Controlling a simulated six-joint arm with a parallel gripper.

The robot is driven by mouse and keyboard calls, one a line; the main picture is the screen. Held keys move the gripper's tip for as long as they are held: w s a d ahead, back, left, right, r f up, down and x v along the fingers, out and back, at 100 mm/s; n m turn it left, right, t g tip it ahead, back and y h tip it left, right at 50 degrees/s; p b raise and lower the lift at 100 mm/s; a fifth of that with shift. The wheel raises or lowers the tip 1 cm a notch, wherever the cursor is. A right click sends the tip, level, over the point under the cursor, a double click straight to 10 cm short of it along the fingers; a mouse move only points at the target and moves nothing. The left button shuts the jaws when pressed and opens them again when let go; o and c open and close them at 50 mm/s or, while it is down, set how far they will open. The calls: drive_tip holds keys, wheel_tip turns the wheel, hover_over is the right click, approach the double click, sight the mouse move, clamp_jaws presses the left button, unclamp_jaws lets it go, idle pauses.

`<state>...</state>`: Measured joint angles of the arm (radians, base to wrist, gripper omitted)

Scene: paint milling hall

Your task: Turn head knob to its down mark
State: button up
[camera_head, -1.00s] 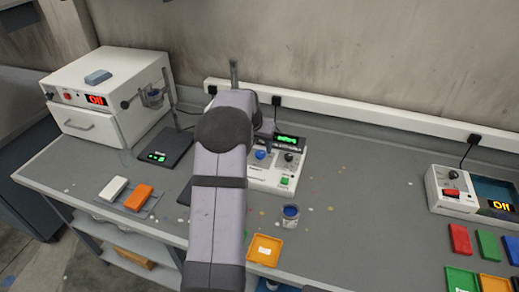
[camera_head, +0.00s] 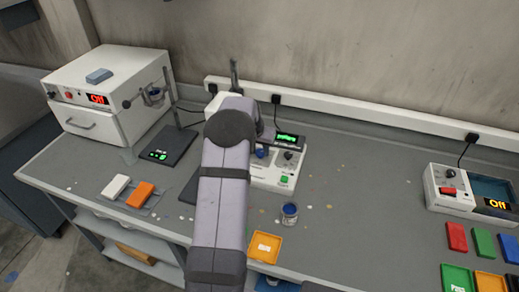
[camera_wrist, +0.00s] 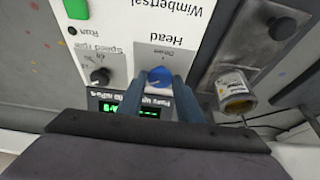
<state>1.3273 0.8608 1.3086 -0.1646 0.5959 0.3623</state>
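The head knob (camera_wrist: 160,77) is a blue knob on the white panel of the mill unit (camera_wrist: 150,28), by the word "Head" and a small mark label; the wrist view shows it upside down. It also shows in the head view (camera_head: 262,153), just right of my arm. My gripper (camera_wrist: 159,83) has one finger on each side of the knob, both very close to it. I cannot tell whether they touch it. Which way the knob points is too small to read. My arm hides the gripper and part of the unit in the head view.
A black speed knob (camera_wrist: 100,76) and a green button (camera_wrist: 79,8) share the panel. An open blue paint can (camera_head: 289,214) and an orange tray (camera_head: 265,247) stand in front. A white oven (camera_head: 110,95) is at left, a second device (camera_head: 452,190) at right.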

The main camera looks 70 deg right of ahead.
drive_tip(key=shift+w+f+m+g+b, duration=0.2)
drive_tip(key=shift+m+g+b, duration=0.1)
drive_tip(key=shift+m+b, duration=0.75)
drive_tip(key=shift+r+m+g+b, duration=0.2)
drive_tip(key=shift+m+g+b, duration=0.1)
drive_tip(key=shift+m+b, duration=0.2)
drive_tip(key=o, duration=1)
drive_tip(key=shift+o, duration=0.2)
drive_tip(key=shift+r, duration=0.1)
drive_tip(key=b+v, duration=0.2)
drive_tip(key=v, duration=0.5)
drive_tip(key=shift+b, duration=0.3)
